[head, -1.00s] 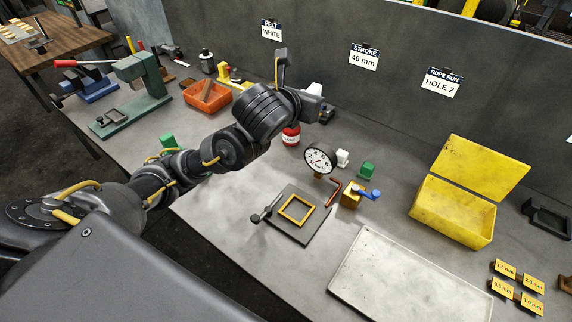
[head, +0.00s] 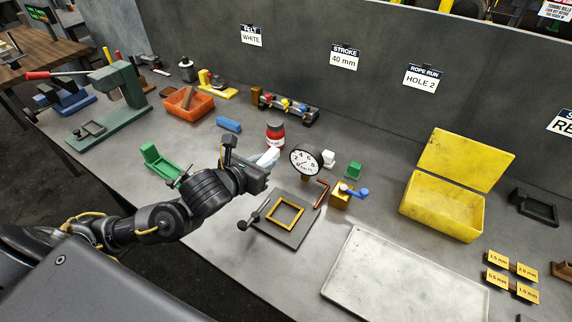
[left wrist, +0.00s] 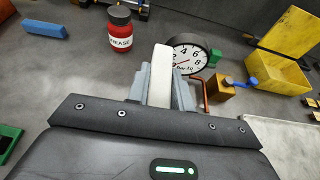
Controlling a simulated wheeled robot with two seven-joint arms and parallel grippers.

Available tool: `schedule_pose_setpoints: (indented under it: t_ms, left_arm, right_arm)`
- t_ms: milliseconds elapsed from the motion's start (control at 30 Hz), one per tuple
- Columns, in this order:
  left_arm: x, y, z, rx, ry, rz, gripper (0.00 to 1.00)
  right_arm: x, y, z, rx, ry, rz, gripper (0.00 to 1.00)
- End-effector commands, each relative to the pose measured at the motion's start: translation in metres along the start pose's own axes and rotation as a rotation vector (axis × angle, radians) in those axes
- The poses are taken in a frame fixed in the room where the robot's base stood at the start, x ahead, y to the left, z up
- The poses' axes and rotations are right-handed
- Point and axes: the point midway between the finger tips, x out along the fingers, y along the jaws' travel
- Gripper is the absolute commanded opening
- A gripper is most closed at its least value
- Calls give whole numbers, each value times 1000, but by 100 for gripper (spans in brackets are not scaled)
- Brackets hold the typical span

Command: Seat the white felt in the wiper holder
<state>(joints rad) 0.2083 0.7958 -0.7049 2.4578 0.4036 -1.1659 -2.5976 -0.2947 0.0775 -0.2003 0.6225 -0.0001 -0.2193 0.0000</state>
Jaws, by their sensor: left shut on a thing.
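My left gripper (head: 262,168) is shut on a white felt (left wrist: 160,75). In the left wrist view the pale felt block stands up between the grey fingers (left wrist: 160,90). In the head view a pale end of the felt (head: 268,157) shows past the gripper, left of the pressure gauge. A green slotted block (head: 160,162) lies on the bench left of the gripper, and its edge shows in the left wrist view (left wrist: 8,140). I cannot tell for sure whether this is the wiper holder. The right gripper is out of view.
The red grease jar (head: 275,135) and round gauge (head: 306,160) stand close to the gripper. A dark plate with a yellow frame (head: 285,213) lies in front. A rack with coloured pieces (head: 288,108) is behind. A pale tray (head: 345,282) and yellow box (head: 440,212) are right.

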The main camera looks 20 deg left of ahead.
Motion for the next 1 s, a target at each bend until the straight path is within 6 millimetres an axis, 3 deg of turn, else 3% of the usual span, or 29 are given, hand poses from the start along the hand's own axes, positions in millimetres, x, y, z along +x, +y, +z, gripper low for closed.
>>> schedule_pose_setpoints:
  t_ms: [33, 167, 333, 500, 700, 1000]
  left_arm:
    - [4, 8, 8, 10, 4, 8, 0]
    - [32, 25, 7, 9, 4, 9, 0]
    - [76, 48, 0, 3, 3, 8, 0]
    - [111, 60, -27, -1, 4, 4, 0]
    - [131, 68, -40, 0, 1, 2, 0]
    - [140, 71, -50, -1, 5, 2, 0]
  right_arm:
    - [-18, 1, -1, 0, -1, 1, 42]
    - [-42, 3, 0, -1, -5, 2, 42]
    - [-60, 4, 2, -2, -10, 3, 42]
    - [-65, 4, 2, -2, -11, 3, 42]
    - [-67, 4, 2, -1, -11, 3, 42]
    - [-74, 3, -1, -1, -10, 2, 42]
